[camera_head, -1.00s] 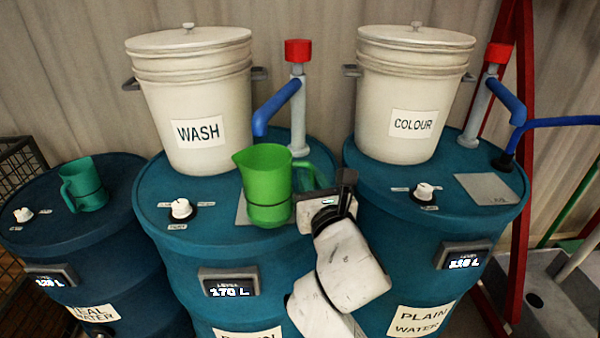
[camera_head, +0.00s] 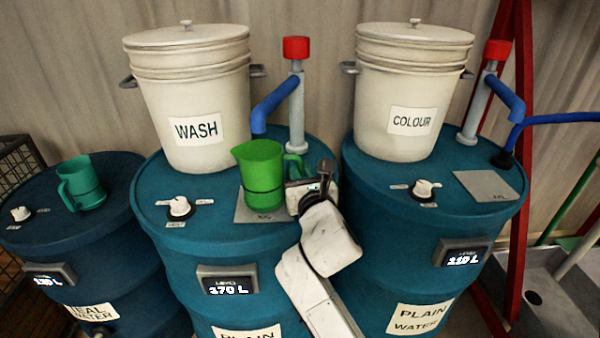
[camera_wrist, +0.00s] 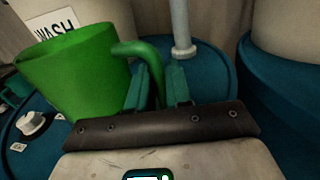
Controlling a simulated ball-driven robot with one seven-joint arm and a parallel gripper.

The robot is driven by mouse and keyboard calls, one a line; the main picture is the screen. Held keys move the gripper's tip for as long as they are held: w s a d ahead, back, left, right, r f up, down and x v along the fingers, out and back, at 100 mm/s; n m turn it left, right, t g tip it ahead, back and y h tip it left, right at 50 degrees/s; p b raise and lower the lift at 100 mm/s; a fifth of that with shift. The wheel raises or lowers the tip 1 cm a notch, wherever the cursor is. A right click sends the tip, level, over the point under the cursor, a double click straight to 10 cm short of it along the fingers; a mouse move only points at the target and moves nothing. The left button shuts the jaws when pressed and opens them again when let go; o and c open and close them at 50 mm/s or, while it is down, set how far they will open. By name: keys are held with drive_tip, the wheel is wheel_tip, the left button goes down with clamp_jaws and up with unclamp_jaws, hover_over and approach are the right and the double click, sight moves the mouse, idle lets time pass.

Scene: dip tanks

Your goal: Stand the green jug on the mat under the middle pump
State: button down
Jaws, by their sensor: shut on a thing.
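The green jug (camera_head: 263,178) is upright at the middle drum, over the grey mat (camera_head: 250,207) below the pump with the red top (camera_head: 295,95) and blue spout. Whether its base touches the mat I cannot tell. My gripper (camera_head: 299,178) is at the jug's right side, shut on its handle. In the wrist view the jug (camera_wrist: 80,75) fills the left, and its handle (camera_wrist: 140,52) runs down between the two fingers. The jug hides part of the mat.
A white WASH bucket (camera_head: 192,100) stands behind the jug on the same drum, with a white knob (camera_head: 180,206) at the front left. A teal jug (camera_head: 82,183) stands on the left drum. The right drum carries a COLOUR bucket (camera_head: 410,95) and a bare mat (camera_head: 487,185).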

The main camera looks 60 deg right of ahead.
drive_tip(key=c, duration=1)
unclamp_jaws()
drive_tip(key=shift+f, duration=0.1)
drive_tip(key=shift+c, duration=0.2)
